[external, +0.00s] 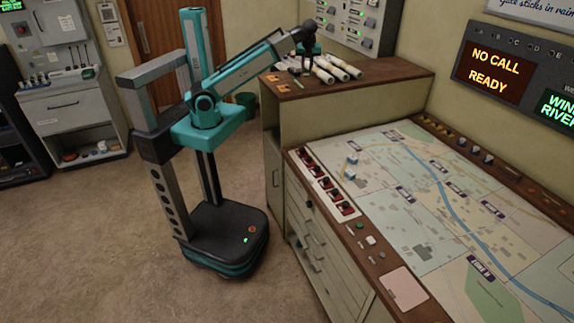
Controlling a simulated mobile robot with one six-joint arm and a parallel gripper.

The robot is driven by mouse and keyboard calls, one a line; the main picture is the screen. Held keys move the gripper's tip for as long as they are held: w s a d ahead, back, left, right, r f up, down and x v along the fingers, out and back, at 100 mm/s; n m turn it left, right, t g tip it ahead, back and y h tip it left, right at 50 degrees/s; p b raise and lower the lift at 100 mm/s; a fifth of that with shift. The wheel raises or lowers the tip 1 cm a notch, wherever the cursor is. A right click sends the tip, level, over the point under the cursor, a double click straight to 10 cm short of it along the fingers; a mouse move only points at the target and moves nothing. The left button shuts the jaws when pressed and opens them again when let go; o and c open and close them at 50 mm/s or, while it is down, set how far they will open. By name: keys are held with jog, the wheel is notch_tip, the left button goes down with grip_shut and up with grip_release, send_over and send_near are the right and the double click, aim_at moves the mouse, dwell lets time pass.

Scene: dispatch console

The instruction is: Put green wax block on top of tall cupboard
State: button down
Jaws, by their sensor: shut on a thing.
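The block is small and partly hidden by the fingers. It is at or just above the cupboard's wooden top; I cannot tell whether it touches.
Several pale rolls (336,70) lie on the cupboard top just right of my gripper. Small orange-marked items (283,88) lie at its left edge. The map console (440,200) adjoins in front. A switch panel (350,20) hangs behind. The cupboard top's right part is clear.

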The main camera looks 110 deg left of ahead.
aim_at(306, 76)
jog(key=shift+f, duration=0.7)
jog(key=shift+f+p, duration=0.7)
jog(key=shift+f, duration=1.1)
jog(key=shift+f, duration=0.1)
jog(key=c, duration=1.5)
grip_release()
jog(key=shift+r, duration=0.2)
jog(key=b+v, duration=0.2)
jog(key=v, duration=0.9)
jog(key=shift+w+d+r, duration=0.15)
jog(key=shift+d+r, duration=0.1)
jog(key=shift+r, duration=0.1)
